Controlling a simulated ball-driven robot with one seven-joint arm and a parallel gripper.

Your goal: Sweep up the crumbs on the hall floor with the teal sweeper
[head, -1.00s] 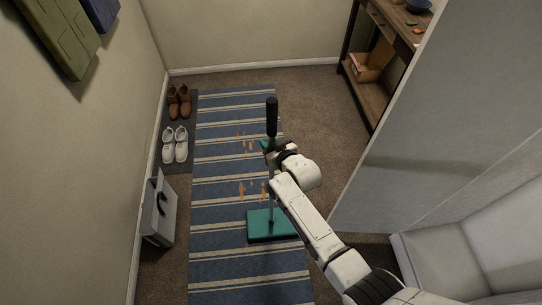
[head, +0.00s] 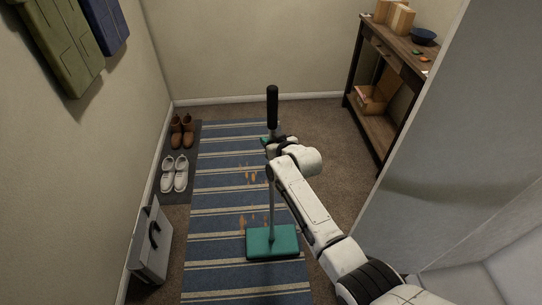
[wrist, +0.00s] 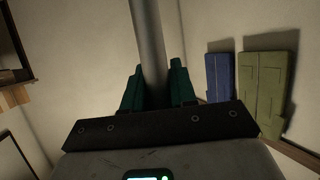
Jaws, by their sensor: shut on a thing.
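The teal sweeper has a flat teal head (head: 272,243) on the striped rug, a thin grey pole and a black handle grip (head: 272,106) standing upright. My gripper (head: 270,141) is shut on the pole just below the black grip. In the wrist view the grey pole (wrist: 149,45) rises between the two teal fingers of my gripper (wrist: 156,88). Brownish-orange crumbs (head: 249,179) lie scattered on the rug behind the sweeper head, with more (head: 245,222) close to its back left. My arm hides part of the rug's right side.
The striped blue rug (head: 217,270) covers the hall's middle. Brown boots (head: 182,132), white sneakers (head: 174,174) and a grey case (head: 150,247) line the left wall. A wooden console table (head: 392,50) stands back right, behind a pale partition (head: 425,160). Coats hang at left.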

